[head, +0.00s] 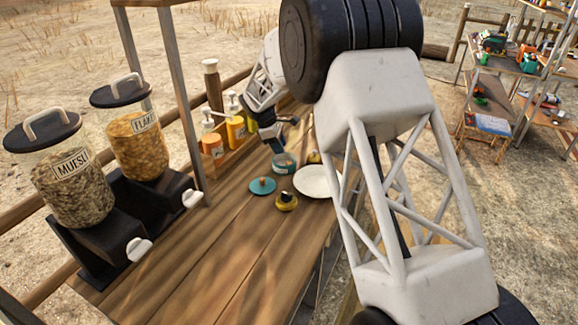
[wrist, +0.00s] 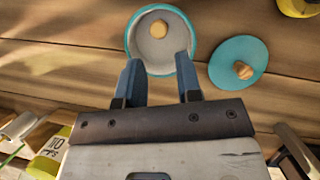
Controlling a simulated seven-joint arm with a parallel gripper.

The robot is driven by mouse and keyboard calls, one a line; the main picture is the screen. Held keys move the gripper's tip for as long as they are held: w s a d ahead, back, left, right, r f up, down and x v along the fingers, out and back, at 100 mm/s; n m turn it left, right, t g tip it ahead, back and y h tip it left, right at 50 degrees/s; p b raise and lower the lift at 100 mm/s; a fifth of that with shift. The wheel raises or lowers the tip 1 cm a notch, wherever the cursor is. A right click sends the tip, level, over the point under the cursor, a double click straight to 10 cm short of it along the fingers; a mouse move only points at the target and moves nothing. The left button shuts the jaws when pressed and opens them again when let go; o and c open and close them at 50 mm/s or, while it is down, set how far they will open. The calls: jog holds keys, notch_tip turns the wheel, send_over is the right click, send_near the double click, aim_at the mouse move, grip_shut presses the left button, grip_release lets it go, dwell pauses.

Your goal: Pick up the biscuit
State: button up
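The biscuit (wrist: 159,28) is a small round tan piece lying inside a round teal jar (wrist: 133,38) with a pale inside. The jar stands open on the wooden counter and also shows in the head view (head: 285,168); the biscuit cannot be made out there. My gripper (wrist: 159,65) is open and empty, its two dark blue fingers apart at the jar's near edge in the wrist view, with the biscuit beyond the fingertips. In the head view my gripper (head: 281,146) hangs just above the jar. The exact height gap is hard to tell.
A teal lid (wrist: 225,62) with a brown knob lies beside the jar. A white plate (head: 318,180) and a yellow-and-black item (head: 286,201) are close by. Sauce bottles (head: 213,145) stand behind, and cereal dispensers (head: 70,185) at the left. The front counter is clear.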

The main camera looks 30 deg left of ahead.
jog(key=shift+x, duration=1.3)
jog(key=shift+f, duration=0.1)
jog(key=shift+x, duration=2.55)
jog(key=shift+a+f, duration=0.1)
jog(key=shift+f, duration=0.05)
jog(key=c, duration=0.6)
